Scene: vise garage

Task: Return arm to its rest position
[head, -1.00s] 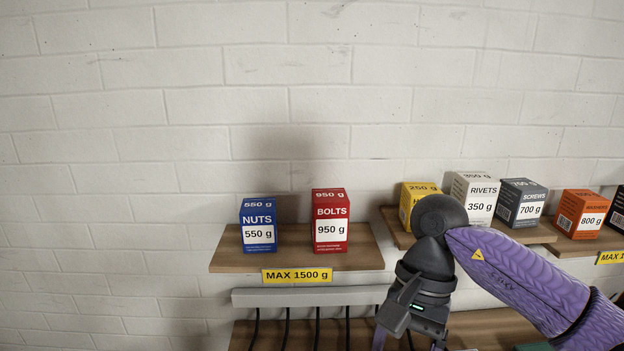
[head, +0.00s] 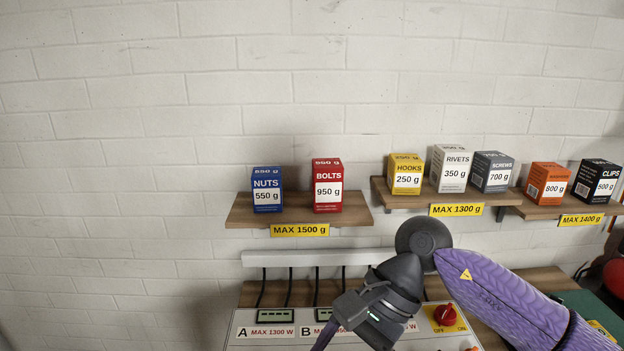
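My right arm, with its purple sleeve and dark wrist, comes in from the lower right in the head view. Its wrist is in front of the workbench, below the shelves. The fingers of the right gripper are mostly cut off by the bottom edge, so whether it is open or shut does not show. Nothing held by it is visible. My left arm and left gripper are not in view.
The left shelf (head: 350,213) bears a blue nuts box (head: 267,190) and a red bolts box (head: 328,186). Hooks (head: 406,174), rivets (head: 452,168), screws (head: 492,172), orange (head: 547,183) and clips (head: 595,183) boxes stand farther right. A control panel (head: 250,332) with a red knob (head: 445,314) lies below.

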